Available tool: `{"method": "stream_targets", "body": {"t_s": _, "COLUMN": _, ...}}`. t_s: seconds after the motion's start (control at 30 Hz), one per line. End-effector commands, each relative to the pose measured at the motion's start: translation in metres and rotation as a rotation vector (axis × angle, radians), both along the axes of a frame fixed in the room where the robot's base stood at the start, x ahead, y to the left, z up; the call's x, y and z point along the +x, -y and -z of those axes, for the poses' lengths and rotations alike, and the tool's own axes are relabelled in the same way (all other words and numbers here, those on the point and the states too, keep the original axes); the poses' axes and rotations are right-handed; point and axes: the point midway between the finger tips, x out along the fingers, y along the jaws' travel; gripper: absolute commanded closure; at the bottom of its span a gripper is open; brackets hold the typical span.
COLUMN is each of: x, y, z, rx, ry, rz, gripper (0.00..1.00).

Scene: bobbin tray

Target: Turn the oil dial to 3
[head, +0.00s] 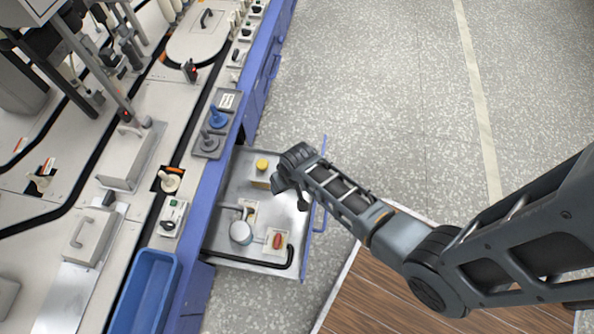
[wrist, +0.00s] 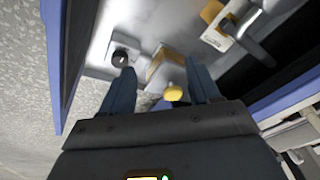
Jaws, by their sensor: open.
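My gripper (head: 289,194) is over the open metal drawer (head: 222,222), pointing down into it. In the wrist view its two fingers (wrist: 160,66) are apart with nothing held between them. A small round black knob on a light plate (wrist: 120,57), likely the oil dial, sits just beyond the left fingertip. Its marks and setting are too small to read. In the head view I cannot make it out; my gripper and arm cover that part. A yellow button (wrist: 173,93) on a beige box shows between the fingers; it also shows in the head view (head: 262,165).
The drawer also holds a red switch on a pale box (head: 277,241), a round grey-white fitting (head: 241,232) and a black hose (head: 291,258). The blue-edged machine bench (head: 205,200) stands at left, with a blue bin (head: 143,290). Open floor lies at right.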

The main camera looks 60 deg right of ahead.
Motion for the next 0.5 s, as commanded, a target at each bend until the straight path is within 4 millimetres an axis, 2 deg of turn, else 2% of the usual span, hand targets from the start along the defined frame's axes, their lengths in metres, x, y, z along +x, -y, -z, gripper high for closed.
{"method": "stream_targets", "body": {"t_s": 0.03, "x": 0.009, "y": 0.023, "z": 0.017, "rx": 0.004, "ry": -0.042, "rz": 0.021, "gripper": 0.39}}
{"method": "stream_targets", "body": {"t_s": 0.1, "x": 0.014, "y": 0.045, "z": 0.027, "rx": 0.014, "ry": -0.103, "rz": 0.043, "gripper": 0.39}}
{"method": "stream_targets", "body": {"t_s": 0.23, "x": 0.016, "y": 0.077, "z": 0.035, "rx": 0.028, "ry": -0.186, "rz": 0.073, "gripper": 0.39}}
{"method": "stream_targets", "body": {"t_s": 0.33, "x": 0.015, "y": 0.09, "z": 0.037, "rx": 0.035, "ry": -0.223, "rz": 0.087, "gripper": 0.39}}
{"method": "stream_targets", "body": {"t_s": 0.5, "x": 0.015, "y": 0.096, "z": 0.049, "rx": 0.039, "ry": -0.242, "rz": 0.094, "gripper": 0.39}}
